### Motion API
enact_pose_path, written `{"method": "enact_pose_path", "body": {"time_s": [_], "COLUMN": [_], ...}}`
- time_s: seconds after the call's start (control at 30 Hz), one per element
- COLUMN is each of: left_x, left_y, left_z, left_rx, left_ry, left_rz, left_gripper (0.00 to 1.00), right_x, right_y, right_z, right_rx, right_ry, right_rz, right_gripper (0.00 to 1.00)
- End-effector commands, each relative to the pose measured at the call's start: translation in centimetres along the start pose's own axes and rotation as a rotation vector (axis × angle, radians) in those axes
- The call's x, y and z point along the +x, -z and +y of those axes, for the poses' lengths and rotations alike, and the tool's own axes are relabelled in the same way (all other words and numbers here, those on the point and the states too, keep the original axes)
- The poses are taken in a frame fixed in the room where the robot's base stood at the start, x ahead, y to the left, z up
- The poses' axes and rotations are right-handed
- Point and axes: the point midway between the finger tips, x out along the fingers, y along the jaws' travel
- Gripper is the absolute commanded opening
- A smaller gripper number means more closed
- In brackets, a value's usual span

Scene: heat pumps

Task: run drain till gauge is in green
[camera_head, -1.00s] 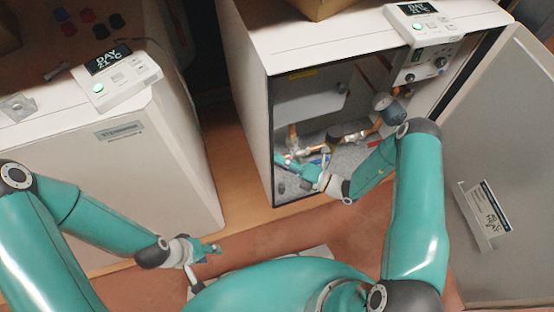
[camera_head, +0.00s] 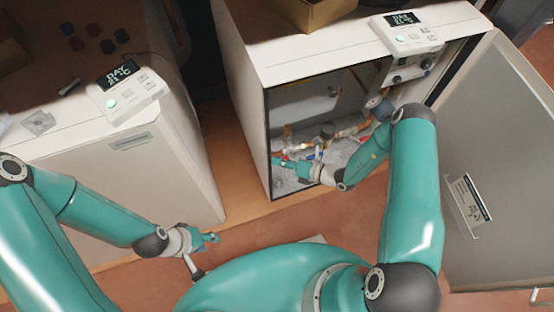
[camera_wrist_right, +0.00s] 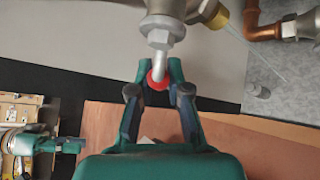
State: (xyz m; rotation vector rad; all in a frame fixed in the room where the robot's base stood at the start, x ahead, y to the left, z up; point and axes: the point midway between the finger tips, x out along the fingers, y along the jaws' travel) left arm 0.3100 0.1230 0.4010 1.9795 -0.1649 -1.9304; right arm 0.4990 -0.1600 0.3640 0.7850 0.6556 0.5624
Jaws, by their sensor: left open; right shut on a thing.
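The open heat pump cabinet (camera_head: 267,135) shows copper pipes and brass fittings inside. My right gripper (camera_head: 284,163) is low inside it, at the left. In the right wrist view, my right gripper (camera_wrist_right: 160,72) is shut on a small red part (camera_wrist_right: 158,80), seemingly the drain valve's handle, below a metal fitting (camera_wrist_right: 163,30). A dark round part (camera_head: 378,106) sits on the pipes further right; I cannot tell if it is the gauge, and no dial or green zone is readable. My left gripper (camera_head: 210,238) is open and empty, outside in front of the left unit.
The cabinet's grey door (camera_head: 490,140) stands open at the right. A second white unit (camera_head: 130,175) stands at the left. Thermostats (camera_head: 128,92) and (camera_head: 408,35) lie on both tops. A cardboard box (camera_head: 305,12) sits on the right unit. Floor shows between the units.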

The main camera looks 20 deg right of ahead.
Motion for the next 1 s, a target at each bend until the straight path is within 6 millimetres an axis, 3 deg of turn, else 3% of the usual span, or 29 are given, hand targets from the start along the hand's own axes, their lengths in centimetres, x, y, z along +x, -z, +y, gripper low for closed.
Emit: {"method": "enact_pose_path", "body": {"time_s": [0.03,0.43,0.47,0.6,1.0], "left_x": [-0.15,-0.15,-0.15,-0.15,-0.19], "left_y": [0.0,0.0,0.0,0.0,0.0], "left_z": [0.05,0.05,0.05,0.05,0.06], "left_rx": [0.0,0.0,0.0,0.0,0.0], "left_ry": [0.0,0.0,0.0,0.0,0.0], "left_rz": [0.0,0.0,0.0,0.0,0.0], "left_gripper": [0.42,0.42,0.42,0.42,0.42], "right_x": [-0.17,-0.12,-0.12,-0.07,-0.62], "right_y": [-0.76,-0.84,-0.84,-0.61,-0.31], "right_z": [-0.25,-0.32,-0.32,-0.24,-0.18], "right_rx": [-0.008,-0.015,-0.015,-0.013,-0.01], "right_ry": [0.01,0.014,0.014,0.012,0.011], "right_rz": [-0.015,-0.017,-0.017,-0.012,-0.005], "right_gripper": [0.0,0.0,0.21,0.42,0.42]}}
